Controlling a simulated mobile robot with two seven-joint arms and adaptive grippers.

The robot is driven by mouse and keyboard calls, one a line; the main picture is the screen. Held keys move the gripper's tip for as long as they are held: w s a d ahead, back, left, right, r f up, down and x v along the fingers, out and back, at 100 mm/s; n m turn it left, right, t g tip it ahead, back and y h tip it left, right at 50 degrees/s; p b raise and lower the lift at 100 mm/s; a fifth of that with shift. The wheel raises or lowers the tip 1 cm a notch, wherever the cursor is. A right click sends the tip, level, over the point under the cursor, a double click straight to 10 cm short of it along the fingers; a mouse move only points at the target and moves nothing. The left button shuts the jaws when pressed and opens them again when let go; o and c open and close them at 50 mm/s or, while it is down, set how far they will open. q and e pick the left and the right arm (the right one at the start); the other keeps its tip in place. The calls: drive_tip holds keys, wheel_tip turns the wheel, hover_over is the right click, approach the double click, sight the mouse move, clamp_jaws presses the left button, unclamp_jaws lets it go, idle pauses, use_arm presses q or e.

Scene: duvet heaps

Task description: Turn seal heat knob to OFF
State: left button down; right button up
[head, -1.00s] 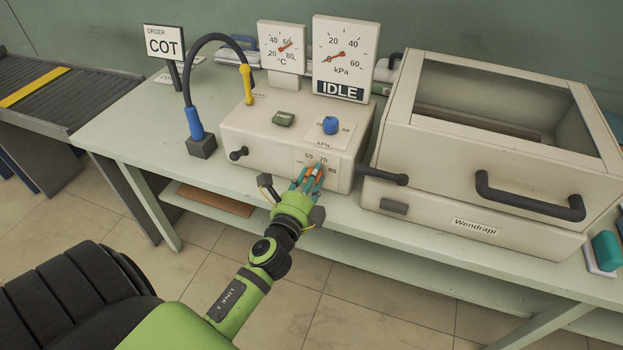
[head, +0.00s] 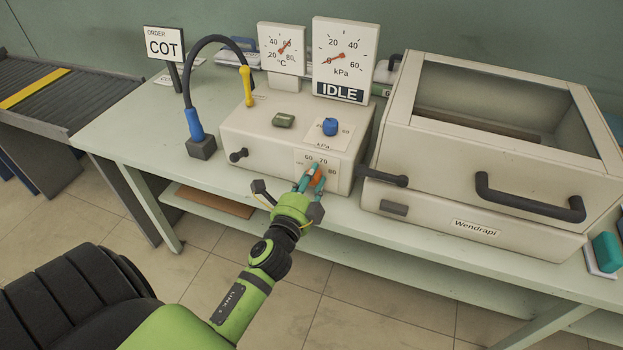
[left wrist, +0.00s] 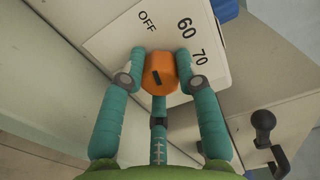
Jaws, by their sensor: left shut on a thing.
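The seal heat knob (left wrist: 159,74) is orange with a short black mark, on a white plate (left wrist: 112,47) printed OFF, 60 and 70 in the left wrist view. I cannot tell exactly which label the mark points at. In the head view the orange knob (head: 316,178) sits low on the front of the beige control box (head: 250,123), partly hidden by fingers. My left gripper (left wrist: 160,82) has teal fingers and is shut on the knob, one finger on each side and a third below it in the picture. My right gripper is not in view.
A blue knob (head: 330,126) and a green button (head: 284,120) are on the box top. Dark handles (head: 391,178) stick out beside the front, near the chamber (head: 470,180). Two dials stand behind, above an IDLE sign (head: 340,91). Free floor lies before the bench.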

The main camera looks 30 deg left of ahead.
use_arm(q)
drive_tip(key=c, duration=0.9)
unclamp_jaws()
drive_tip(key=shift+r, duration=0.1)
drive_tip(key=shift+s, duration=0.15)
drive_tip(key=v, duration=0.7)
drive_tip(key=shift+s, duration=0.1)
